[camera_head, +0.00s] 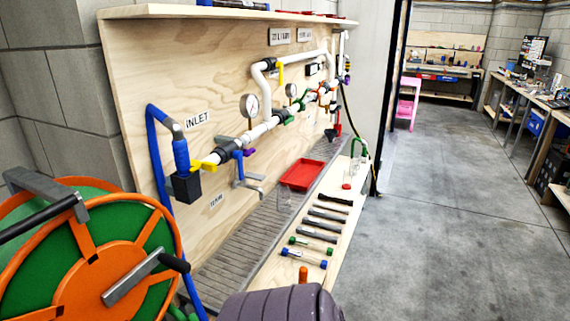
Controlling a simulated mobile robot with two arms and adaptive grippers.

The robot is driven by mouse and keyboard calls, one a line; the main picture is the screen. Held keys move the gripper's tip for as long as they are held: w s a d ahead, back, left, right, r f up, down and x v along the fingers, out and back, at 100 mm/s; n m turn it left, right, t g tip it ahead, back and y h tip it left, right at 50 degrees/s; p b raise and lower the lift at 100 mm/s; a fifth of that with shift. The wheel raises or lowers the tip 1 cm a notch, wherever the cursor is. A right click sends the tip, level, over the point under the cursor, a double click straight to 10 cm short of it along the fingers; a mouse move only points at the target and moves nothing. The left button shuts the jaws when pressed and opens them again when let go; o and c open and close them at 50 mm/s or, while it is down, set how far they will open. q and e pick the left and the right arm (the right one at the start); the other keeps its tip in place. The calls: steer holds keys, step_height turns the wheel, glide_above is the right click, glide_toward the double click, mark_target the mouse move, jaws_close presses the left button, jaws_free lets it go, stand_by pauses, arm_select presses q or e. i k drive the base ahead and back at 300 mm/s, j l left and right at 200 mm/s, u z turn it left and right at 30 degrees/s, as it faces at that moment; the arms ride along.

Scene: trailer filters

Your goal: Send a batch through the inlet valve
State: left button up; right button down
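The INLET label (197,119) is on the plywood panel at left centre. Below it, a blue hose (154,150) joins a grey elbow and a blue fitting (181,155). A yellow handle (204,164) sits on the white pipe just right of a black box (186,188); I take it as the inlet valve. Its exact open or shut position is hard to tell. Neither of my grippers is in view.
A large orange and green hose reel (90,262) fills the lower left. A red tray (303,175) sits by the grey slatted trough (235,257). Several tools and tubes lie on the wooden bench (266,293). A grey-purple rounded shape (275,306) is at the bottom. The floor at right is clear.

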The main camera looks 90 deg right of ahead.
mark_target(238, 154)
steer(key=z, duration=2.45)
steer(key=i+l, duration=0.15)
steer(key=l, duration=0.3)
steer(key=i+l+u, duration=0.1)
steer(key=l, duration=0.3)
steer(key=i+l, duration=0.2)
steer(key=l, duration=0.25)
steer(key=i+l, duration=0.15)
steer(key=l, duration=0.3)
steer(key=i+l+u, duration=0.1)
steer(key=l, duration=0.35)
steer(key=i+l, duration=0.15)
steer(key=l, duration=0.3)
steer(key=i+l+u, duration=0.1)
steer(key=l, duration=0.35)
steer(key=u, duration=1.35)
steer(key=i+l, duration=0.05)
